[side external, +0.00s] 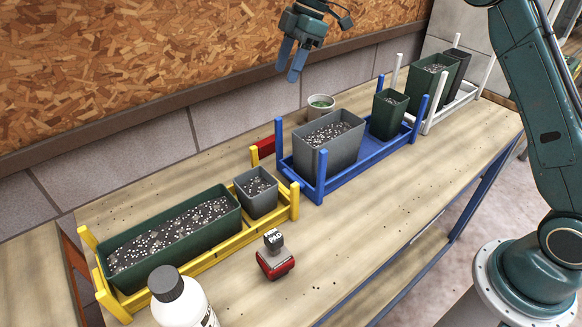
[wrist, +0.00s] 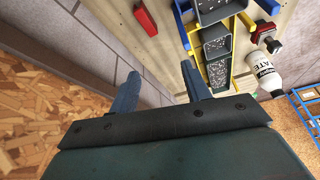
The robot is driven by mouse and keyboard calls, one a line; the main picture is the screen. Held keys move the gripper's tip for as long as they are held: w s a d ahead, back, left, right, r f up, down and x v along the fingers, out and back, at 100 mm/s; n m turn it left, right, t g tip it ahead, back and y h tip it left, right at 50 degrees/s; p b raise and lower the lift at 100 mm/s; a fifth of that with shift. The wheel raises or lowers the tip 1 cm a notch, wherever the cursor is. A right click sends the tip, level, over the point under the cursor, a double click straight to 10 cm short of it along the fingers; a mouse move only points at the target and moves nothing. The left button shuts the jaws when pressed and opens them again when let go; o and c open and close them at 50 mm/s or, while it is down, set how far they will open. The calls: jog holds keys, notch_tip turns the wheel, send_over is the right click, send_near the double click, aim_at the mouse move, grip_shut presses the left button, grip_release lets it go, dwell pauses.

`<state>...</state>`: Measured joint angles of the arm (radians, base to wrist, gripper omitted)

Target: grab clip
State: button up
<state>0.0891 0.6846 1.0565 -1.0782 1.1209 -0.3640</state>
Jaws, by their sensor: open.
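My gripper (side external: 290,66) is open and empty, high up in front of the chipboard wall in the side view. Its two blue-grey fingers also show apart in the wrist view (wrist: 161,80). A small red piece (side external: 265,147) lies at the back of the bench, between the yellow and blue racks and partly hidden by them. It shows as a red block (wrist: 145,18) in the wrist view, beyond my fingers and apart from them. I cannot tell whether this is the clip; nothing else looks clearly like one.
The yellow rack (side external: 222,252), blue rack (side external: 370,156) and white rack (side external: 444,117) hold pots of soil. A small round pot (side external: 320,106) stands behind the blue rack. A red stamp (side external: 275,263) and white bottle (side external: 186,305) stand in front. The right front bench is clear.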

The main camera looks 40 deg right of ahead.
aim_at(268, 140)
jog(key=w+f+n+g, duration=0.1)
jog(key=w+f+n, duration=0.2)
jog(key=f, duration=0.5)
jog(key=shift+w+d, duration=0.25)
jog(key=shift+d, duration=0.2)
jog(key=shift+a+f, duration=0.1)
jog(key=shift+x, duration=4.15)
jog(key=shift+f, duration=0.1)
jog(key=shift+x, duration=2.5)
jog(key=shift+s, duration=0.1)
grip_shut()
